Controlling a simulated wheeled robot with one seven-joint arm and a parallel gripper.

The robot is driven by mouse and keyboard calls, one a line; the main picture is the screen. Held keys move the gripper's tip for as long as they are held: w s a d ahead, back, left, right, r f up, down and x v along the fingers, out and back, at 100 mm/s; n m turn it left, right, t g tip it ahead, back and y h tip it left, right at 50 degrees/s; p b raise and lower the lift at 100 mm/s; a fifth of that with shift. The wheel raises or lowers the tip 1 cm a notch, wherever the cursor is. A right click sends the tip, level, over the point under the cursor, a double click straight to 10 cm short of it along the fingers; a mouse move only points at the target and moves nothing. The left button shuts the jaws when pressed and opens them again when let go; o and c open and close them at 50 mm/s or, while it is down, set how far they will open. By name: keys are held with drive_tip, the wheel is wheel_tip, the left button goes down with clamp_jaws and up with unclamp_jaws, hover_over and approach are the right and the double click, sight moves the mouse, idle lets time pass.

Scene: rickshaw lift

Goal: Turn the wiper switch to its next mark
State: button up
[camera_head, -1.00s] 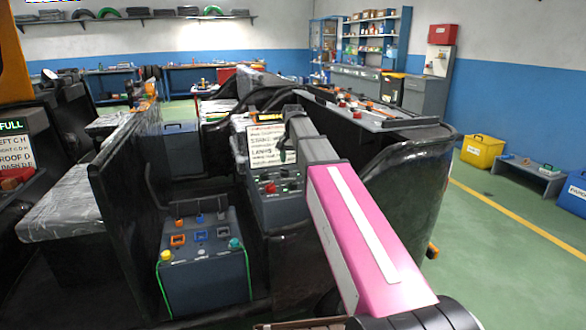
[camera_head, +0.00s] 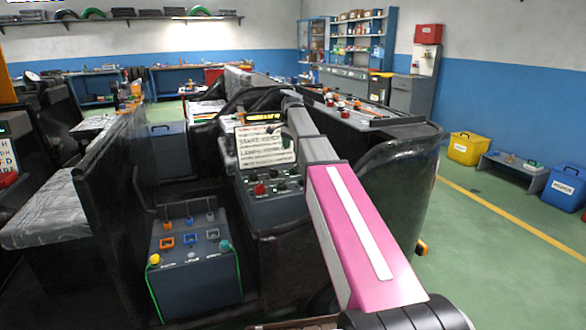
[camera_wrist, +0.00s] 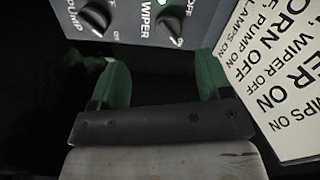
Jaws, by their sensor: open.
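The wiper switch (camera_wrist: 170,30) is a dark round knob on a grey panel at the top of the wrist view, beside the printed word WIPER. An OFF label stands at its upper right. A pale mark shows on the knob's lower right. My gripper (camera_wrist: 162,80) is open, with two green fingers spread and nothing between them. The knob lies beyond the fingertips, apart from them, slightly right of their middle. In the head view the grey control panel (camera_head: 262,205) stands below my gripper; I cannot tell which of its knobs is the wiper switch.
The pump knob (camera_wrist: 95,18) sits left of the wiper switch. A white printed card (camera_wrist: 285,75) is close to the right finger; it also shows in the head view (camera_head: 266,146). A box with coloured terminals (camera_head: 195,280) stands left of the panel. Green floor (camera_head: 480,270) is clear at right.

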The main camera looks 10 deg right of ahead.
sight(294, 166)
drive_tip(key=shift+m, duration=0.7)
drive_tip(key=f, duration=0.3)
drive_tip(key=w+f, duration=0.1)
drive_tip(key=f, duration=0.3)
drive_tip(key=d+f, duration=0.1)
drive_tip(key=f, duration=0.2)
drive_tip(key=shift+w+f, duration=0.35)
drive_tip(key=shift+f, duration=0.05)
drive_tip(key=shift+c, duration=0.3)
drive_tip(key=c, duration=0.9)
